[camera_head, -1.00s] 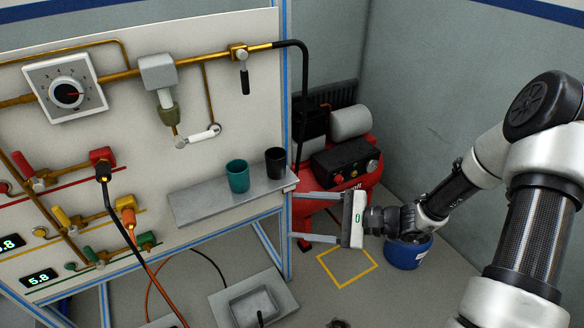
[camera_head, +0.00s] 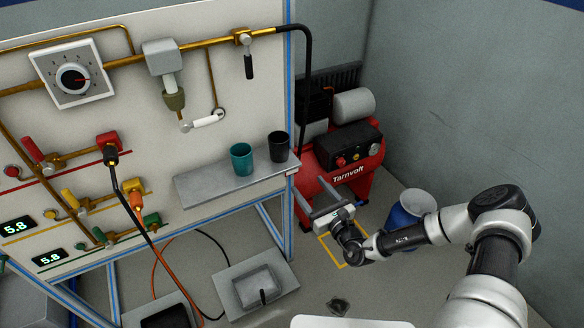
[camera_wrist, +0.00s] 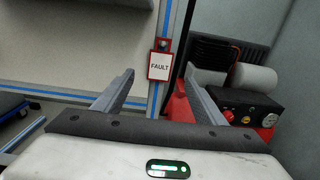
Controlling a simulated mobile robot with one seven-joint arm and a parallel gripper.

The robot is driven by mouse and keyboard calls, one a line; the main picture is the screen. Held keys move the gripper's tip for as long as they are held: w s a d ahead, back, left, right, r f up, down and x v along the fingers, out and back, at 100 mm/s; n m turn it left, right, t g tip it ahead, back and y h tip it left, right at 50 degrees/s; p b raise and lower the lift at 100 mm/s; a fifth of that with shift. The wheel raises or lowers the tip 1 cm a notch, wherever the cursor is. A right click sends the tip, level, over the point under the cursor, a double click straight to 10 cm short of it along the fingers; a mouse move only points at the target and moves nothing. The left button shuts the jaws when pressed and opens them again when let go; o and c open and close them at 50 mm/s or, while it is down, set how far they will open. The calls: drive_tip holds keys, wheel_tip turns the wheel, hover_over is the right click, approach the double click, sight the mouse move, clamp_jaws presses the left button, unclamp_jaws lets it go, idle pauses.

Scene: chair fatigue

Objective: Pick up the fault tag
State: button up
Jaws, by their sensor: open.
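The fault tag (camera_wrist: 159,66) is a small white card with a red border and the word FAULT. It hangs upright below a dark round knob on the blue-edged frame post, in the wrist view. I cannot make it out in the head view. My gripper (camera_wrist: 159,76) is open and empty, its two fingers pointing toward the post. The tag shows between and just beyond the fingertips, apart from them. In the head view my gripper (camera_head: 316,198) is beside the panel's right edge, in front of the red compressor.
The red compressor (camera_head: 340,175) stands close behind my gripper. A grey shelf (camera_head: 215,188) on the panel holds a teal cup (camera_head: 241,158) and a black cup (camera_head: 278,146). A blue bin (camera_head: 404,215) stands at right.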

drive_tip(key=b+x, duration=0.2)
drive_tip(key=x, duration=0.7)
drive_tip(key=shift+w+a, duration=0.2)
drive_tip(key=shift+w, duration=0.15)
drive_tip(key=c, duration=1.1)
drive_tip(key=shift+r, duration=0.15)
